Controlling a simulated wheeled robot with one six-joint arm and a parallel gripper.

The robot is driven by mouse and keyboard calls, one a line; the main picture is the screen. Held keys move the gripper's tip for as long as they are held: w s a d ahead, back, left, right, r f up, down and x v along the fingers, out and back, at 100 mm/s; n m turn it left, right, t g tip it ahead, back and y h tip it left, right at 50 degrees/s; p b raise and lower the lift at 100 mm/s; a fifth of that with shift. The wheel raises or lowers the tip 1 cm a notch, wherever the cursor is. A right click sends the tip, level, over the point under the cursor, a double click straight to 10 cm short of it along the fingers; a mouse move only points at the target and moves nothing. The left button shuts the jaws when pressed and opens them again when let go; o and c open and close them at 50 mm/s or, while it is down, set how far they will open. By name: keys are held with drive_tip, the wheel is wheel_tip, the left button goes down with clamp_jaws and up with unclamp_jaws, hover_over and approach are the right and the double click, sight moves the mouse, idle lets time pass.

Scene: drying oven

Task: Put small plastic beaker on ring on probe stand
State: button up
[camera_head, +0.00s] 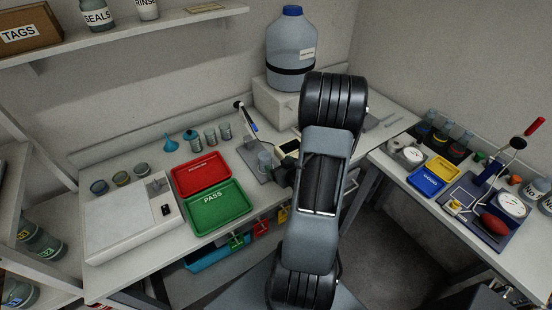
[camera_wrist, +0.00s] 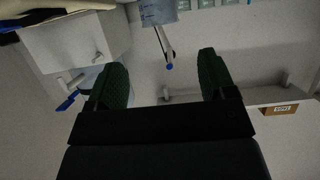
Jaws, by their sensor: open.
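A small clear plastic beaker (camera_head: 265,160) stands upright on or right at the grey base plate (camera_head: 251,148) of the probe stand (camera_head: 246,118). I cannot tell whether it sits fully on the ring, which is hard to make out. My gripper (camera_head: 284,172) is just right of the beaker, partly hidden by my arm. In the wrist view, which looks upside down, my gripper (camera_wrist: 161,64) is open with nothing between its green fingers. The beaker (camera_wrist: 157,11) shows at the top edge, apart from the fingertips, with the probe stand's blue-tipped arm (camera_wrist: 166,48) below it in the picture.
Clear beakers (camera_head: 211,136) and a blue funnel (camera_head: 170,144) stand behind the red tray (camera_head: 201,175) and green PASS tray (camera_head: 217,207). A large carboy (camera_head: 291,55) stands on a white box (camera_head: 275,103) at the back. The right table (camera_head: 470,245) is crowded.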

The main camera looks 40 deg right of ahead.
drive_tip(key=shift+s+r+p, duration=0.3)
drive_tip(key=shift+s+p, duration=0.1)
drive_tip(key=shift+p, duration=0.35)
drive_tip(key=w+a+r+n+g+h, duration=0.1)
drive_tip(key=w+a+r+g, duration=0.15)
drive_tip(key=r, duration=0.35)
drive_tip(key=w+a+r+g+h, duration=0.1)
drive_tip(key=w+a+r+g, duration=0.1)
drive_tip(key=a+r, duration=0.3)
drive_tip(key=s+a+r+g+y, duration=0.3)
drive_tip(key=s+a+r, duration=0.8)
drive_tip(key=a, duration=0.3)
drive_tip(key=shift+s+a+g+y, duration=0.35)
drive_tip(key=shift+s+y, duration=0.05)
drive_tip(key=shift+s, duration=0.1)
